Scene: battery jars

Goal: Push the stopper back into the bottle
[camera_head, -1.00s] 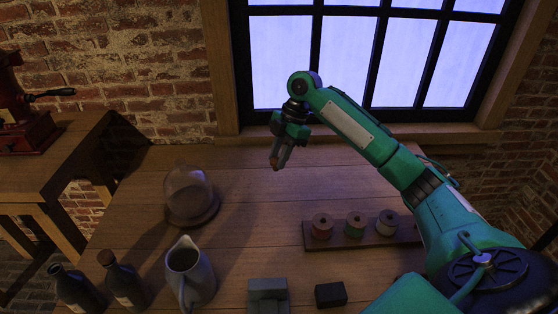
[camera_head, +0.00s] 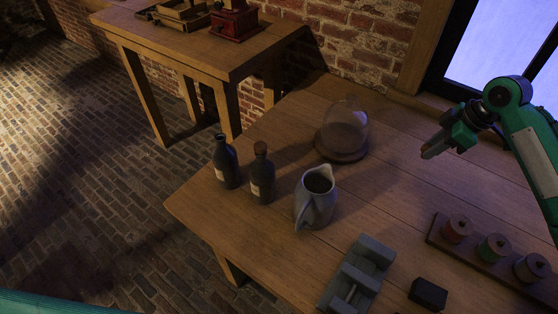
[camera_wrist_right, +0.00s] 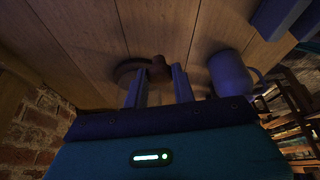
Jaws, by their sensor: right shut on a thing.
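Two dark bottles with pale labels stand upright on the wooden table. The left bottle (camera_head: 226,165) has an open mouth; the right bottle (camera_head: 262,178) has a brown stopper in its neck. My right gripper (camera_head: 432,151) is raised over the table at the right, well away from the bottles. In the right wrist view its fingers are shut on a small brown stopper (camera_wrist_right: 158,69). My left gripper is out of view.
A grey jug (camera_head: 316,198) stands right of the bottles, with a glass dome (camera_head: 345,128) behind. A grey block fixture (camera_head: 357,272), a black block (camera_head: 428,293) and a spool rack (camera_head: 436,238) occupy the front right.

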